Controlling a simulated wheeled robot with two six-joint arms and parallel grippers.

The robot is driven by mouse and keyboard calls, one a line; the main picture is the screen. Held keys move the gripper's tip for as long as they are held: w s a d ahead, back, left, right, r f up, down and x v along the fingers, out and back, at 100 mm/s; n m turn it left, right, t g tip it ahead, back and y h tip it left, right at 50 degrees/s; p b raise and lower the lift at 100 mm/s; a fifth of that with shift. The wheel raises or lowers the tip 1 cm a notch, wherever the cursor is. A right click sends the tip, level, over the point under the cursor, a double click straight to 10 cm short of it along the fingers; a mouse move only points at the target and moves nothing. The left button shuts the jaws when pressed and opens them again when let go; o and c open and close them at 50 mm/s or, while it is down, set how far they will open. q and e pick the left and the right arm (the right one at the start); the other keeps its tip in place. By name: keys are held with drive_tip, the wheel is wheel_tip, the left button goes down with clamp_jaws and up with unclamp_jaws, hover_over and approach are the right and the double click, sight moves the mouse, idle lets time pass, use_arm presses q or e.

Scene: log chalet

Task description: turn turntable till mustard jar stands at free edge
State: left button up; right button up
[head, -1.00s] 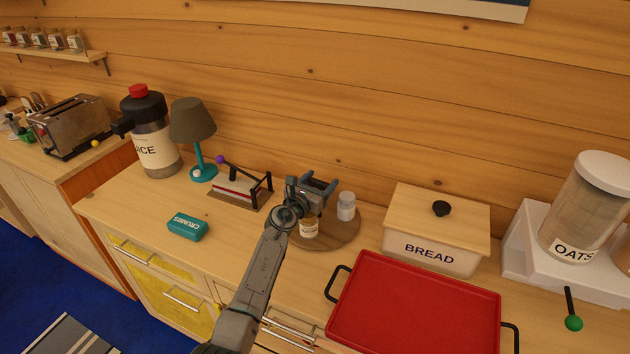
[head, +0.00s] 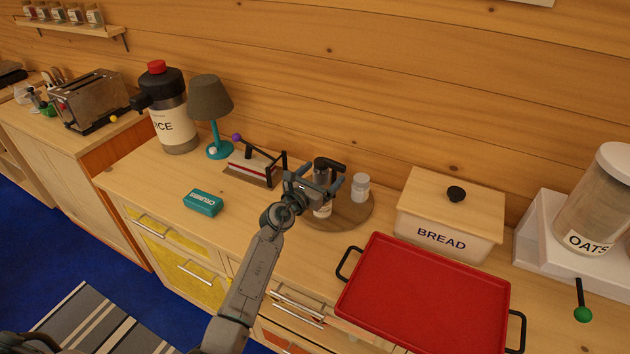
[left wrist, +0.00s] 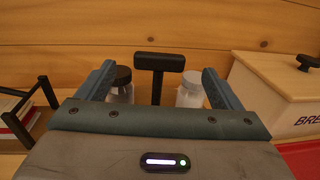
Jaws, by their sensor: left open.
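The round wooden turntable (head: 352,222) is on the counter, left of the bread box. A white-lidded jar (head: 361,188) stands on its right side; it also shows in the left wrist view (left wrist: 190,92). A labelled jar (head: 322,211) stands at the front, partly hidden by my gripper; I cannot read its label. A dark-lidded jar (left wrist: 121,86) and a black T-shaped handle (left wrist: 158,64) show between my fingers in the left wrist view. I cannot tell which jar is mustard. My left gripper (head: 320,182) is open and empty, over the turntable's near left part. My right gripper is out of view.
A red tray (head: 425,293) and the bread box (head: 445,240) lie to the right. A small rack (head: 252,170), a lamp (head: 211,105) and a teal crumbs box (head: 203,202) stand to the left. The counter between the crumbs box and turntable is clear.

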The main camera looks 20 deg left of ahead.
use_arm(q)
drive_tip(key=v, duration=0.3)
drive_tip(key=shift+s+a, duration=0.1)
drive_tip(key=shift+s, duration=0.25)
